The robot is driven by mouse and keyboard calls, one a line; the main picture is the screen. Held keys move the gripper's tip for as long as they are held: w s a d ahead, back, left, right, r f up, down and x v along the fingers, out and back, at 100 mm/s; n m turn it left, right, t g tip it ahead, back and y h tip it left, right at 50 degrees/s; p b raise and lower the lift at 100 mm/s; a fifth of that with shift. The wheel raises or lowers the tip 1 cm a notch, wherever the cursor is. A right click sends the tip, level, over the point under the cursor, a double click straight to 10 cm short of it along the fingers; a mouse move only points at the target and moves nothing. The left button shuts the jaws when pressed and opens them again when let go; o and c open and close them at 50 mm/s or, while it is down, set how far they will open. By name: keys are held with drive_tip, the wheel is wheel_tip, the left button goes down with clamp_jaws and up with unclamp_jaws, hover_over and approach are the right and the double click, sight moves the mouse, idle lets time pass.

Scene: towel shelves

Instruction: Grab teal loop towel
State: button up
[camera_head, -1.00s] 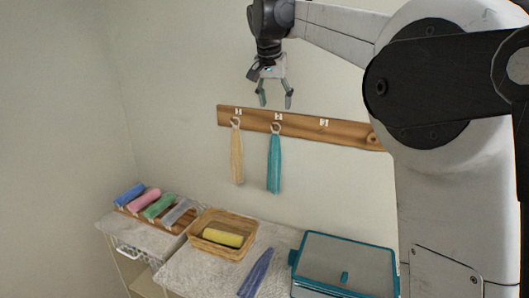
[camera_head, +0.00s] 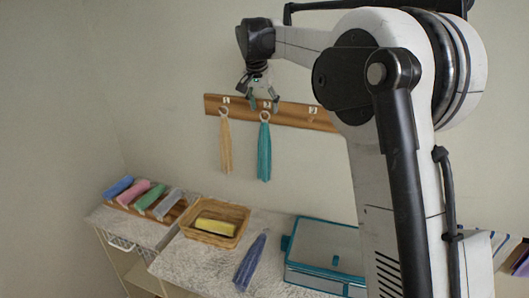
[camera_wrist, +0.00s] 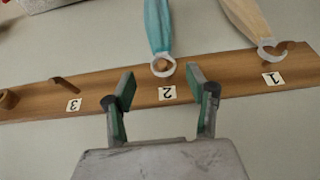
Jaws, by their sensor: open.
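The teal loop towel (camera_head: 264,150) hangs by a pale ring from the peg marked 2 on a wooden rail (camera_head: 292,114). In the wrist view, the teal towel (camera_wrist: 157,28) and its ring (camera_wrist: 163,67) show just beyond my fingertips. My gripper (camera_head: 260,103) is in front of the rail, at the top of the teal towel. In the wrist view, my gripper (camera_wrist: 160,90) is open and empty, with its two fingers on either side of the ring's line. The fingers look apart from the ring; the exact depth is hard to tell.
A beige towel (camera_head: 226,146) hangs close by on peg 1. Peg 3 (camera_wrist: 65,84) is bare. Below are a wicker basket (camera_head: 185,231) with a yellow roll, rolled towels on a rack, a blue towel (camera_head: 251,262) and a teal-edged box (camera_head: 325,262).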

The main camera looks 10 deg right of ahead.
sight(264, 112)
drive_tip(key=x, duration=0.1)
drive_tip(key=p+x, duration=0.1)
drive_tip(key=x, duration=0.1)
drive_tip(key=shift+w+a+f, duration=0.15)
drive_tip(key=shift+w+f, duration=0.05)
drive_tip(key=shift+w, duration=0.1)
drive_tip(key=shift+w+f, duration=0.15)
drive_tip(key=shift+f, duration=0.5)
drive_tip(key=shift+c, duration=0.3)
clamp_jaws()
